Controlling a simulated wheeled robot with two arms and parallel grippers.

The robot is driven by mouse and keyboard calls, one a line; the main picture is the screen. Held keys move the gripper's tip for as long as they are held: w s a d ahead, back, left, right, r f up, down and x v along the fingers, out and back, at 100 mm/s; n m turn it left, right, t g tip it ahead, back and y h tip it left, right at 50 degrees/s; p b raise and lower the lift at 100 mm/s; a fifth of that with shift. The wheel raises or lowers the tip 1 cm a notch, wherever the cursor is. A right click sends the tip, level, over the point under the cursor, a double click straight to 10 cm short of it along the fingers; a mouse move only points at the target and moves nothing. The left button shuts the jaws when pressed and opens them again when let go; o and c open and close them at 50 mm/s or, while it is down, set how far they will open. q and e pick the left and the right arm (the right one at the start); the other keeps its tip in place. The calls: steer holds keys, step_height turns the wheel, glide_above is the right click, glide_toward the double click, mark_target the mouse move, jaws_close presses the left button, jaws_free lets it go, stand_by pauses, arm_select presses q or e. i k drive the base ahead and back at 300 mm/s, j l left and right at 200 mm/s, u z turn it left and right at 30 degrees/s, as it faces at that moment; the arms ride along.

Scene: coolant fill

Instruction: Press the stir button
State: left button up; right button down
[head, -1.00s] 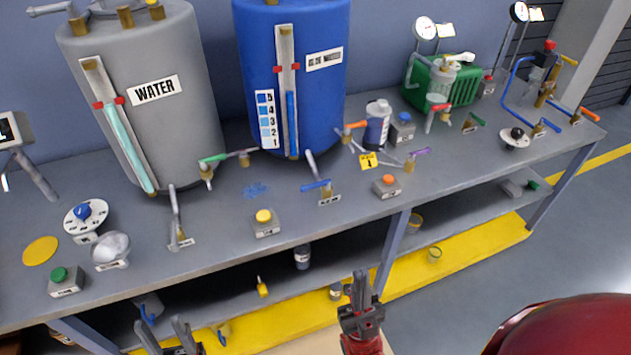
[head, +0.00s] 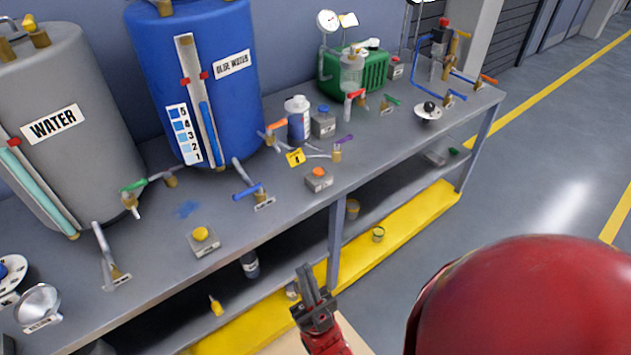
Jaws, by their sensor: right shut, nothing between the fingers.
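Several small grey button boxes stand on the bench; their labels are too small to read, so I cannot tell which one is the stir button. One has a yellow button (head: 201,234) near the front edge. One has an orange button (head: 318,172) right of the blue tank. One has a blue button (head: 323,109) beside a bottle, and one has a red button (head: 396,60) at the back. My right gripper (head: 307,277) is shut and empty, in front of the bench and apart from all the buttons. My left gripper is out of view.
The grey water tank (head: 85,105) and the blue tank (head: 225,105) stand at the back of the bench. Valves with blue (head: 248,192) and green (head: 133,186) handles, a bottle (head: 298,120) and a green machine (head: 375,73) stand around the buttons. Floor at right is clear.

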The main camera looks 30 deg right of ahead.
mark_target(318, 172)
steer(key=i+l, duration=0.1)
steer(key=l, duration=0.6)
steer(key=l+u, duration=0.15)
steer(key=l, duration=0.5)
steer(key=i, duration=0.05)
